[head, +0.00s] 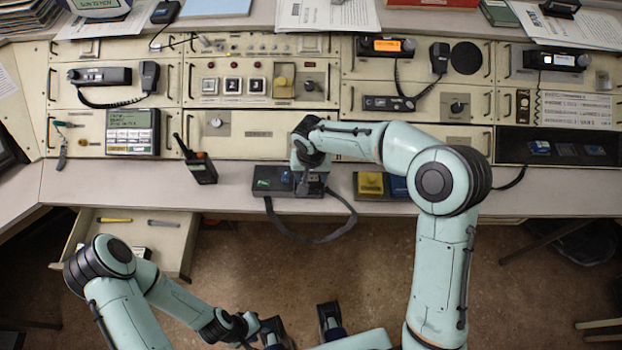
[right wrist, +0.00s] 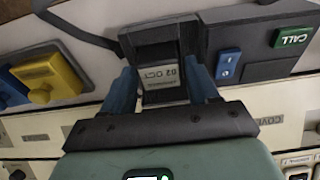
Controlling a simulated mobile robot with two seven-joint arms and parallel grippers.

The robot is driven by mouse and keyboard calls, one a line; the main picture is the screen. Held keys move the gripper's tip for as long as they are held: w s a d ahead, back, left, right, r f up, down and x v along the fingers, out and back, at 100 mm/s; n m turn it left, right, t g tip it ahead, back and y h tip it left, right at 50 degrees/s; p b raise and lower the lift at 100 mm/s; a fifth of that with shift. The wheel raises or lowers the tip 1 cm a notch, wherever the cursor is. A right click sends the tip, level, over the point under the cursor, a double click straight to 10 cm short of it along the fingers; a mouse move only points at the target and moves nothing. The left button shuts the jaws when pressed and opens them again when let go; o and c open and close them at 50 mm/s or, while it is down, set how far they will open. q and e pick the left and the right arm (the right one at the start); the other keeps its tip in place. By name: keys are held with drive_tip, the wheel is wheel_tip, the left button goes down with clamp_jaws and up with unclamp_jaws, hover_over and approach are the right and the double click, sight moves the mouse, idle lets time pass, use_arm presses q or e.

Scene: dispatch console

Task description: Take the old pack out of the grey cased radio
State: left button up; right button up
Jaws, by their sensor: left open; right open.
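The grey cased radio (head: 272,182) lies on the desk ledge in the head view, partly hidden by my right gripper (head: 310,186). The old pack (right wrist: 163,83), a grey block with a printed label reading 02 OCT, sits at the radio's end. My right gripper (right wrist: 165,88) is open, with a blue finger on each side of the pack. Whether the fingers touch it is unclear. My left gripper (head: 300,325) is open and empty, low in the head view, away from the desk.
A yellow pack (head: 370,184) and a blue pack (head: 398,187) sit just right of the radio. A black strap (head: 312,240) hangs over the desk's front edge. A handheld radio (head: 197,163) stands to the left. A drawer (head: 180,250) is open at lower left.

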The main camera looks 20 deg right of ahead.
drive_tip(key=c, duration=0.9)
drive_tip(key=shift+r, duration=0.2)
